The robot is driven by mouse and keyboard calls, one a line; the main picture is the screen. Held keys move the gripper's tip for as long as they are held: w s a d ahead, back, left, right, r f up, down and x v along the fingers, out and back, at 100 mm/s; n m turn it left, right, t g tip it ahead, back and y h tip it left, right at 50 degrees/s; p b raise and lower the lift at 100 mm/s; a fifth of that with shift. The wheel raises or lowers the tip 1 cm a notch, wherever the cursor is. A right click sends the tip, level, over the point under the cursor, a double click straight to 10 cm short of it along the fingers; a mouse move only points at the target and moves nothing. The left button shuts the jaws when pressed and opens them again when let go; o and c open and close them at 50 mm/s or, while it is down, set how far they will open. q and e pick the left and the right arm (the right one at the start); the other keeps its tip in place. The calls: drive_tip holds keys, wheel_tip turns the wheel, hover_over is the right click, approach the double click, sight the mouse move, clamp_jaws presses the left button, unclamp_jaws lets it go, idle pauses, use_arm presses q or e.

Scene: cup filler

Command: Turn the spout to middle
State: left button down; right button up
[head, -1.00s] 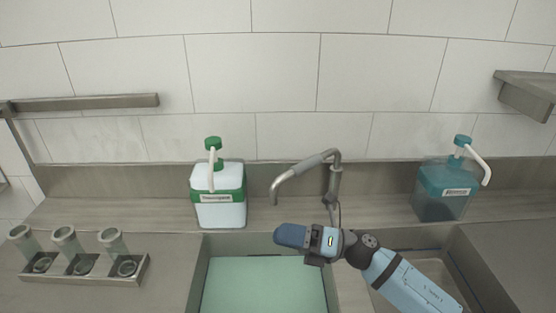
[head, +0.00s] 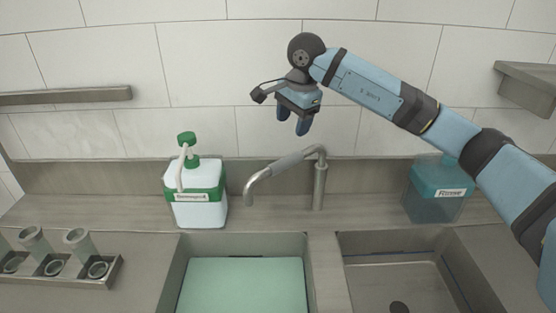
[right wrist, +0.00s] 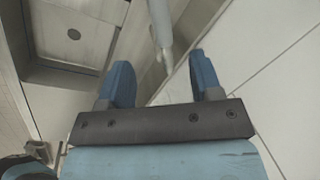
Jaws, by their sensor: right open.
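The grey metal spout (head: 282,166) stands behind the sinks. Its upright is near the divider and its curved arm reaches left, with the tip over the back edge of the left sink. My right gripper (head: 293,122) is above the spout, pointing down, open and empty, with its blue fingers clear of the metal. In the right wrist view the two fingers (right wrist: 160,80) are apart, and part of the spout (right wrist: 161,25) shows beyond and between them. My left gripper is not in view.
The left sink holds a green board (head: 245,285); the right sink (head: 400,285) is empty. A white and green pump bottle (head: 200,206) stands left of the spout. A teal bottle (head: 437,203), partly behind my right arm, stands right. Cup holders (head: 60,270) are far left.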

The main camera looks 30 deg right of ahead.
sight(286, 159)
drive_tip(key=f, duration=0.4)
drive_tip(key=w+f+p, duration=0.1)
drive_tip(key=f, duration=0.3)
drive_tip(key=w+f+p, duration=0.1)
drive_tip(key=f, duration=0.3)
drive_tip(key=shift+w+a+f, duration=0.2)
drive_tip(key=shift+a+f, duration=0.2)
clamp_jaws()
